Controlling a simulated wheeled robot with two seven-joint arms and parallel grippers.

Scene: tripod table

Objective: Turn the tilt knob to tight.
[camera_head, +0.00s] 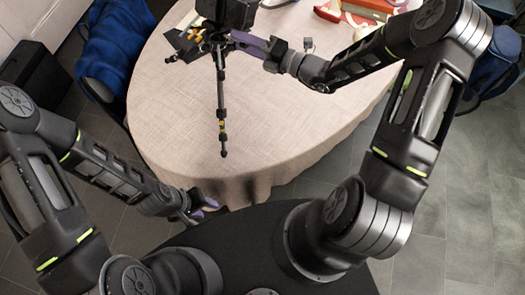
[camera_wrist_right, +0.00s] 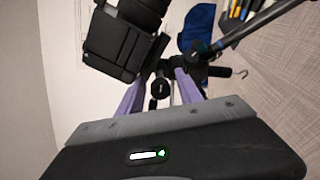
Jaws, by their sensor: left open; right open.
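A black tripod (camera_head: 221,95) stands on the table, with a dark camera (camera_head: 228,12) on its head. My right gripper (camera_head: 240,40) is at the tripod head, coming from the right. In the right wrist view its two purple fingers (camera_wrist_right: 158,80) are apart. A dark round knob (camera_wrist_right: 160,88) shows between them, below the camera body (camera_wrist_right: 125,40); whether the fingers touch it, and its tightness, I cannot tell. In the head view the knob is too small to make out. My left gripper (camera_head: 207,205) is open and empty, low beside the table's front edge.
The round table (camera_head: 290,110) has a beige cloth, clear at the front and middle. Small dark and yellow items (camera_head: 188,42) lie left of the tripod. A red item (camera_head: 368,8) lies at the back right. A blue-covered chair (camera_head: 112,50) stands at the left.

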